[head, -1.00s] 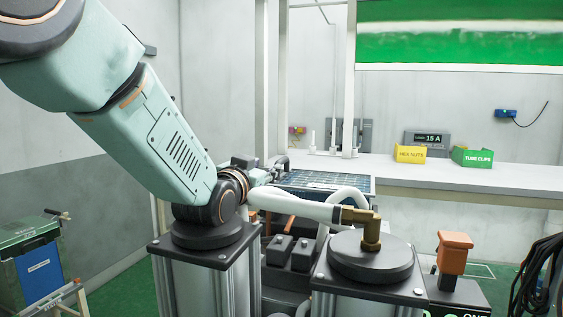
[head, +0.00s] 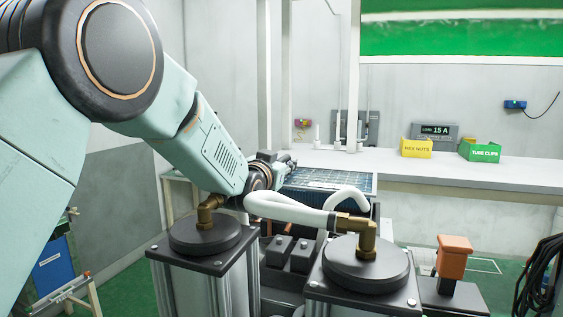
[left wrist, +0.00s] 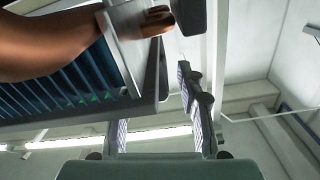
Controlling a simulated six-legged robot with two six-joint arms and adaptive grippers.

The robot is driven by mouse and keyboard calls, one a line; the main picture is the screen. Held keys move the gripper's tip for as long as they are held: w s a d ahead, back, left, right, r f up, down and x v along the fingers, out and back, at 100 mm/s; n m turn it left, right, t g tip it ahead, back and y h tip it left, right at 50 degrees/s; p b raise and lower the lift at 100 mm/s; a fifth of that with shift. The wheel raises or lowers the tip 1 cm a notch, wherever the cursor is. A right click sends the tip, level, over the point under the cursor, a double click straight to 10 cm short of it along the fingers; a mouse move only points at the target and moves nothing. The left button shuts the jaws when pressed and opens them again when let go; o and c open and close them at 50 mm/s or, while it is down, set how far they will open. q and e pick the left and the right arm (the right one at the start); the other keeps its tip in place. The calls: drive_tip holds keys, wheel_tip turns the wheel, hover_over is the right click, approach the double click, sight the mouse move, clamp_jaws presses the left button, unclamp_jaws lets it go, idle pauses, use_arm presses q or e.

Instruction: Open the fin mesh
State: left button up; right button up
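A flat panel with a dark blue grid top (head: 325,180), which looks like the fin mesh, lies level beyond the two columns in the head view. My left gripper (head: 284,161) is at the panel's far left corner, small and partly hidden by my wrist. In the left wrist view, blue fins (left wrist: 70,88) in a grey frame fill the left side. My left gripper (left wrist: 158,112) shows two spread fingers there, with the frame's edge in front of the left one. Whether either finger touches the frame cannot be told. My right gripper is not in view.
Two dark-topped columns (head: 358,266) stand in front, with brass elbows (head: 368,238) and a white hose (head: 285,208). An orange-capped post (head: 454,257) is at right. A bench behind holds yellow (head: 416,148) and green (head: 480,151) bins. A brown curved part (left wrist: 50,45) is close to my wrist camera.

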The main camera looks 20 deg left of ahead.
use_arm(q)
drive_tip(key=shift+s+a+r, duration=0.15)
drive_tip(key=shift+s+a, duration=0.25)
drive_tip(key=shift+a, duration=0.05)
drive_tip(key=shift+s+a+r, duration=0.1)
drive_tip(key=shift+s+a, duration=0.05)
drive_tip(key=shift+s, duration=0.05)
drive_tip(key=shift+c, duration=0.7)
drive_tip(key=shift+d, duration=0.2)
drive_tip(key=shift+c, duration=0.9)
drive_tip(key=shift+w+d, duration=0.5)
drive_tip(key=shift+d, duration=0.2)
drive_tip(key=shift+c, duration=1.3)
drive_tip(key=shift+a+f, duration=0.1)
drive_tip(key=shift+f, duration=0.1)
drive_tip(key=shift+c, duration=0.9)
drive_tip(key=shift+a+f, duration=0.1)
drive_tip(key=shift+a, duration=0.25)
clamp_jaws()
drive_tip(key=shift+d, duration=0.25)
drive_tip(key=shift+f, duration=0.1)
drive_tip(key=shift+a, duration=0.1)
